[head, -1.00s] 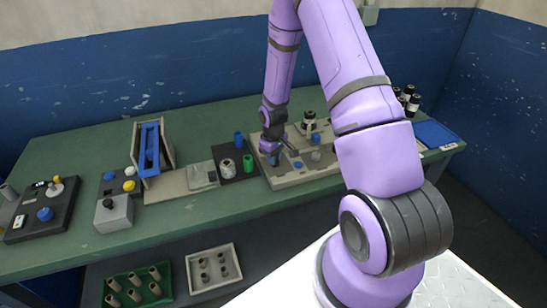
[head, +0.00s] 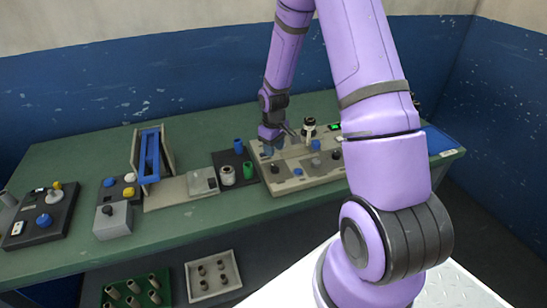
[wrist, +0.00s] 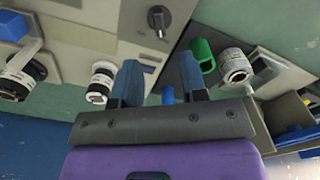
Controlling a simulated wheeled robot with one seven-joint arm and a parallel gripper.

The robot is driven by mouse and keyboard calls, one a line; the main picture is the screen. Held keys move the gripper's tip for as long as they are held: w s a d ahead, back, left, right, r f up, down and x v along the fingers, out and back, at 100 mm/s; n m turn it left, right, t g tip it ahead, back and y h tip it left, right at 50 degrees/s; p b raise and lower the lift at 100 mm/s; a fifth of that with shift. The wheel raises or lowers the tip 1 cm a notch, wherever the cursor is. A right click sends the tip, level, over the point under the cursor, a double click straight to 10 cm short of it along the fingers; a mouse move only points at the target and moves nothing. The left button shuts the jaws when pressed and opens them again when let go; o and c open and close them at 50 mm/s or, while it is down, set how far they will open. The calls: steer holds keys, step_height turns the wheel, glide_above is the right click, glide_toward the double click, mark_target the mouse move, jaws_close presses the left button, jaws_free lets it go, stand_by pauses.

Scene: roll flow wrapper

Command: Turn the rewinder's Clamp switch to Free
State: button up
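The rewinder is the beige panel unit (head: 318,177) at the right of the bench. A dark rotary knob (head: 275,168) stands at its left front corner. A matching dark knob with a pale pointer line shows at the top of the wrist view (wrist: 158,20). Another dark knob (head: 336,154) sits further right on the panel. I cannot read the labels, so I cannot tell which is Clamp or where it points. My gripper (head: 271,149) hangs over the panel's left rear part. Its blue fingers (wrist: 161,84) are apart, with nothing held between them.
A black-topped roll (head: 309,128) and a blue knob (head: 315,145) stand on the rewinder. Left of it, a dark tray holds a green core (head: 248,169) and a white roll (head: 228,174). A blue-framed unit (head: 150,155) stands further left.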

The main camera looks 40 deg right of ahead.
steer(key=shift+r, duration=1.55)
steer(key=s+a+r+t, duration=0.1)
steer(key=s+a+r, duration=0.15)
steer(key=r, duration=0.55)
steer(key=s+a+r+m+t+h, duration=0.1)
steer(key=s+a+r, duration=0.15)
steer(key=r, duration=0.45)
steer(key=s+a+r, duration=0.2)
steer(key=s+r, duration=0.1)
steer(key=r, duration=0.5)
steer(key=s+a+r+m+t, duration=0.1)
steer(key=s+a+r, duration=0.2)
steer(key=s, duration=0.6)
steer(key=s+a+r+m+t+y, duration=0.1)
steer(key=s+a+r+t, duration=0.1)
steer(key=s+r, duration=0.6)
steer(key=shift+s+a, duration=0.55)
steer(key=shift+s, duration=0.55)
